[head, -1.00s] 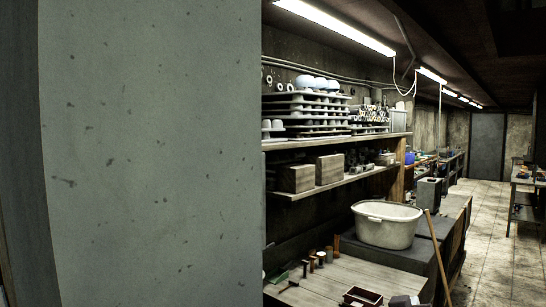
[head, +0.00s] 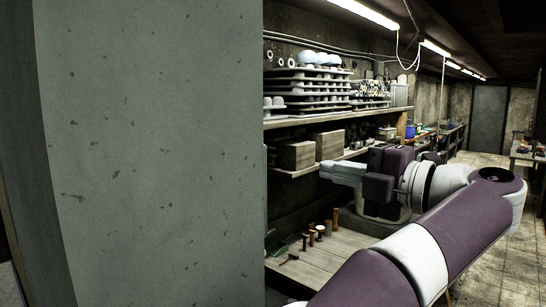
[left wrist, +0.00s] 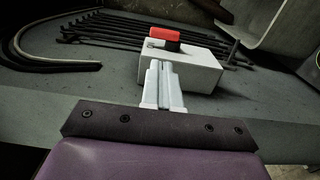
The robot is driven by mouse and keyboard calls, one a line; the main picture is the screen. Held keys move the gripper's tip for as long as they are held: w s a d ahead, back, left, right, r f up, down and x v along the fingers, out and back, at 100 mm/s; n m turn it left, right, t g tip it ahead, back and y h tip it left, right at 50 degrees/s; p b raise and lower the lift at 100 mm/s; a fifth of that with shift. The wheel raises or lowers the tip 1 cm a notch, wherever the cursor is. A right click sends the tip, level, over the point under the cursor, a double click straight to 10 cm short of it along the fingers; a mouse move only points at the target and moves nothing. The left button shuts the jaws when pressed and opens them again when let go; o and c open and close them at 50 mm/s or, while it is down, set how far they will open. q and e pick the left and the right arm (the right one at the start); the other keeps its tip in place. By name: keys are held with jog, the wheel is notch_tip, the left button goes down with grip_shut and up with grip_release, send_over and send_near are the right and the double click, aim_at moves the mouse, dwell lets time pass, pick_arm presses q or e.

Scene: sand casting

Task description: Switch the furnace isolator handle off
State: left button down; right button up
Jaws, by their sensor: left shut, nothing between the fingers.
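In the left wrist view a red handle (left wrist: 164,34) stands on a dark mount on top of a pale grey box (left wrist: 203,68). My left gripper (left wrist: 161,66) is shut and empty. Its pale fingers point toward the box and overlap its near side in that view; I cannot tell whether they touch it. In the head view my left gripper (head: 324,168) is extended leftward in front of the shelves. I cannot make out the red handle in the head view. My right gripper is not in view.
A large grey panel (head: 150,150) fills the left of the head view. A wooden bench top (head: 335,262) with several small tools lies below my arm. Several dark rods (left wrist: 125,30) lie behind the box, and a pale basin (left wrist: 262,22) stands at upper right. The aisle floor is clear.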

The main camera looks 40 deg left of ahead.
pick_arm(q)
jog(key=w+a+p, duration=0.1)
jog(key=a+p, duration=0.4)
jog(key=a, duration=0.8)
jog(key=shift+a+r+b, duration=0.25)
jog(key=shift+r+b, duration=0.1)
jog(key=shift+b, duration=0.2)
jog(key=shift+a+r+b, duration=0.3)
jog(key=shift+a+b, duration=0.1)
jog(key=shift+a, duration=0.05)
jog(key=shift+w+a+r+b, duration=0.15)
jog(key=shift+a+b, duration=0.1)
jog(key=shift+a, duration=0.3)
jog(key=shift+w+a+r+b, duration=0.1)
jog(key=shift+a+r+b, duration=0.1)
jog(key=shift+a, duration=0.6)
